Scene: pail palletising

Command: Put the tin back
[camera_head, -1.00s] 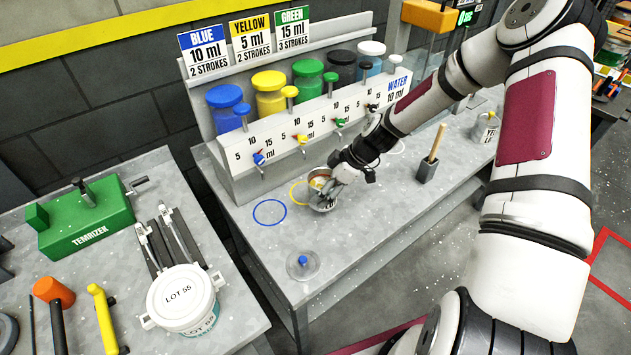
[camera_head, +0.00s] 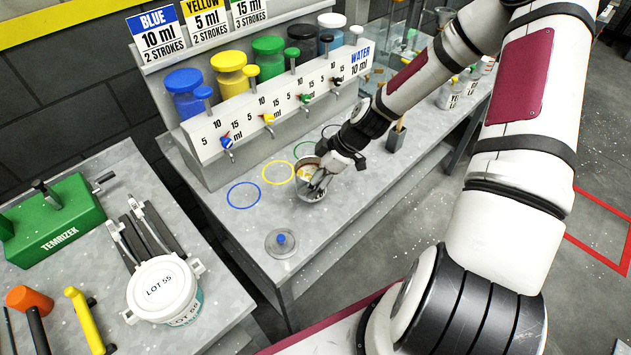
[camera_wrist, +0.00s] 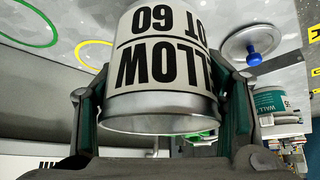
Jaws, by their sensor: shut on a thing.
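The open metal tin (camera_head: 306,172) has something pale yellowish inside. In the wrist view its label (camera_wrist: 158,52) reads "YELLOW LOT 60" upside down. My gripper (camera_head: 318,184) is shut on the tin's side, with one finger on each side in the wrist view. The tin is just in front of the yellow ring (camera_head: 266,179) and the green ring (camera_head: 297,150). I cannot tell whether it touches the bench. A round metal lid with a blue knob (camera_head: 281,242) lies near the front left of the bench.
The dispenser rack (camera_head: 216,149) with coloured jars and taps stands behind. A blue ring (camera_head: 230,201) is at left. A stick holder (camera_head: 396,137) and labelled tins (camera_head: 448,97) stand to the right. A white pail (camera_head: 163,292) is on the left table.

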